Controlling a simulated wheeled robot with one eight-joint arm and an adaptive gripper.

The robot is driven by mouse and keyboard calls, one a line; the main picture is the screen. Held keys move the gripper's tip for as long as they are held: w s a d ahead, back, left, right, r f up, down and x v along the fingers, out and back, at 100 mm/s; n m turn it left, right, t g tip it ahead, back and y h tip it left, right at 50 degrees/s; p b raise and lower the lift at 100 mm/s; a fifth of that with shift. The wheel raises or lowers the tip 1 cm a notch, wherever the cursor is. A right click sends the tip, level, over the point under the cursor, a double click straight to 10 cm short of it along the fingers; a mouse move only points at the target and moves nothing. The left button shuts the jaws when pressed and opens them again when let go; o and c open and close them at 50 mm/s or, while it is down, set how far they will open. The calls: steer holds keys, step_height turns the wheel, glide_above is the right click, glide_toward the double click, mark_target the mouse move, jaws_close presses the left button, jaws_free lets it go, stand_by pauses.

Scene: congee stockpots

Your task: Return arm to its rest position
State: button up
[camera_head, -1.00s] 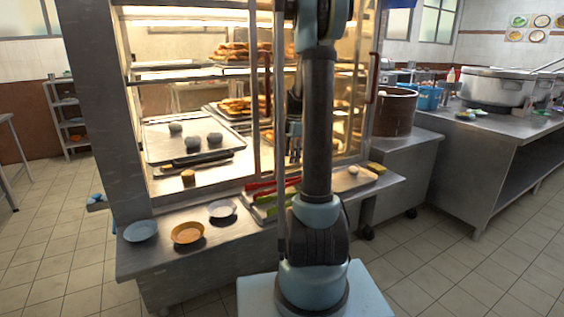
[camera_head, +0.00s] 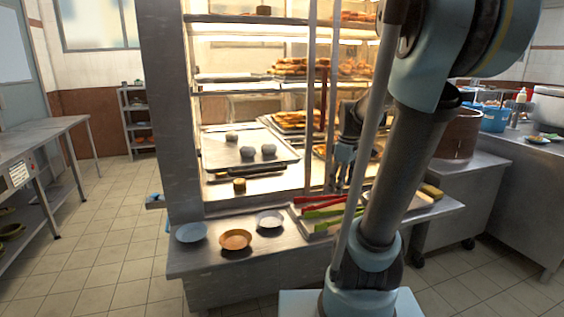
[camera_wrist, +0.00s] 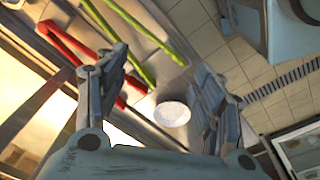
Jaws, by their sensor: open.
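My gripper (camera_head: 343,172) hangs in front of the lit display cabinet, above the counter ledge, partly behind my arm in the head view. In the wrist view my gripper (camera_wrist: 155,95) has its two fingers spread wide with nothing held between them. Below and beyond the fingers, red tongs (camera_wrist: 75,50) and green tongs (camera_wrist: 140,30) show, with a small white plate (camera_wrist: 172,113) seen between the fingertips.
The cabinet (camera_head: 165,110) holds trays of fried food (camera_head: 300,67) and a tray with several grey lumps (camera_head: 250,155). On the ledge (camera_head: 215,262) stand a blue plate (camera_head: 191,232), an orange plate (camera_head: 235,239) and a white plate (camera_head: 270,219). Floor at left (camera_head: 95,250) is clear.

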steer(key=s+f+m, duration=0.4)
steer(key=s+m, duration=0.1)
steer(key=s, duration=0.3)
steer(key=s+a+f+m+t, duration=0.1)
steer(key=s+f+m, duration=0.3)
steer(key=s, duration=0.4)
steer(key=shift+a+f+m+h, duration=0.2)
steer(key=shift+f+m+h, duration=0.1)
steer(key=shift+m, duration=0.4)
steer(key=shift+w+f, duration=0.2)
steer(key=shift+w, duration=0.25)
steer(key=shift+c, duration=0.2)
